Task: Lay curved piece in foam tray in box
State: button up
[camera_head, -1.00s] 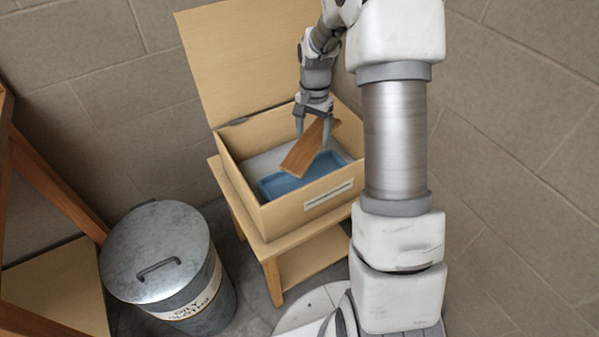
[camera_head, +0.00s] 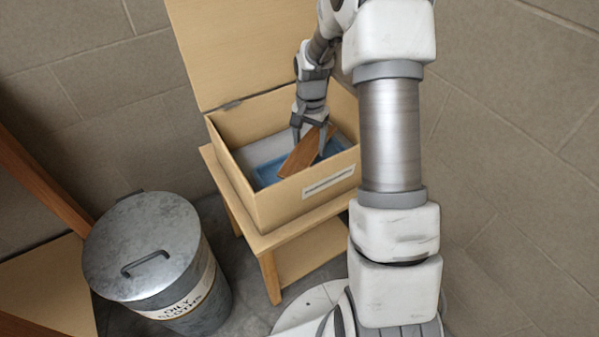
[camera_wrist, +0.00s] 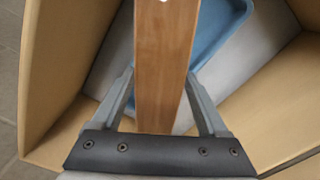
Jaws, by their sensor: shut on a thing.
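The curved piece (camera_head: 303,155) is a brown wooden strip, held tilted inside the open box (camera_head: 262,208). My gripper (camera_head: 311,136) is shut on it, with the fingers reaching below the box's rim. In the wrist view the strip (camera_wrist: 165,70) runs lengthwise between the two fingers (camera_wrist: 158,100). The blue foam tray (camera_head: 268,172) lies in the box beneath the strip, and it also shows in the wrist view (camera_wrist: 222,22). The strip hides part of the tray. I cannot tell whether the strip touches the tray.
The box lid (camera_head: 225,50) stands open at the back. The box sits on a wooden stand (camera_head: 268,246). A lidded metal bin (camera_head: 150,245) labelled for oily cloths stands at left. A wooden frame (camera_head: 40,180) is at the far left. Block walls are close behind.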

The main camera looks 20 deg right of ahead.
jog(key=o, duration=1.3)
jog(key=shift+o, duration=0.2)
notch_tip(320, 180, up, 17)
jog(key=p, duration=0.5)
jog(key=shift+r, duration=0.2)
jog(key=s+a+r+n+t, duration=0.3)
jog(key=s+a+r+n, duration=0.25)
jog(key=s+r, duration=0.65)
jog(key=s+a+r+n+t, duration=0.1)
jog(key=s+a+n+t, duration=0.3)
jog(key=s, duration=0.9)
notch_tip(320, 180, up, 17)
jog(key=g+p, duration=0.1)
jog(key=p, duration=1.6)
jog(key=shift+s+a+f, duration=0.15)
jog(key=shift+a+f, duration=0.05)
jog(key=shift+a, duration=0.1)
